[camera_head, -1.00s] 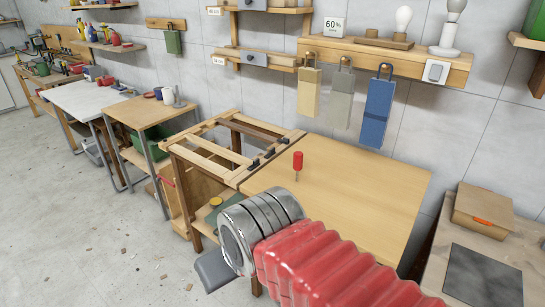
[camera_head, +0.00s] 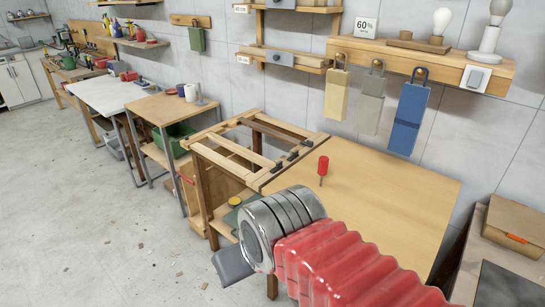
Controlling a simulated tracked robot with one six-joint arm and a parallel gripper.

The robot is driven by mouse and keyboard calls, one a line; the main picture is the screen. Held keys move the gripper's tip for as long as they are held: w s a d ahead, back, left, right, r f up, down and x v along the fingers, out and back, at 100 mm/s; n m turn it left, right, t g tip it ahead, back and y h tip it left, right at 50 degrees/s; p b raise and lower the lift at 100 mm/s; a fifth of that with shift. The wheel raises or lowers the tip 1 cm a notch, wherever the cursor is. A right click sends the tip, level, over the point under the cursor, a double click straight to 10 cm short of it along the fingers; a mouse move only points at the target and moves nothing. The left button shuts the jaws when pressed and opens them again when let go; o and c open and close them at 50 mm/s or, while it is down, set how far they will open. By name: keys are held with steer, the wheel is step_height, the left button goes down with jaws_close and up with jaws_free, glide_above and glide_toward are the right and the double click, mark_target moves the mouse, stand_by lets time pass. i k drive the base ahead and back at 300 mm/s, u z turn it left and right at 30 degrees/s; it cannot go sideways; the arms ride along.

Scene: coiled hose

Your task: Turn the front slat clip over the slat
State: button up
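A wooden frame with slats (camera_head: 228,147) stands at the left end of a bench. Several small dark clips sit along its right side, beside the bench top. The front clip (camera_head: 266,168) is the one nearest me; its exact turn relative to the slat is too small to tell. My arm, with red bellows and grey metal rings, reaches in from the lower right. My gripper (camera_head: 232,264) shows only as a dark grey part beyond the rings, in front of and below the frame, apart from the clips. Its fingers cannot be made out.
A red-handled tool (camera_head: 322,170) stands upright on the bench top (camera_head: 385,195), right of the clips. The rest of the top is clear. Shelves and hanging tags line the wall behind. Open floor lies left.

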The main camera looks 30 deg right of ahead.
mark_target(278, 165)
steer(key=i, duration=0.85)
steer(key=z, duration=0.05)
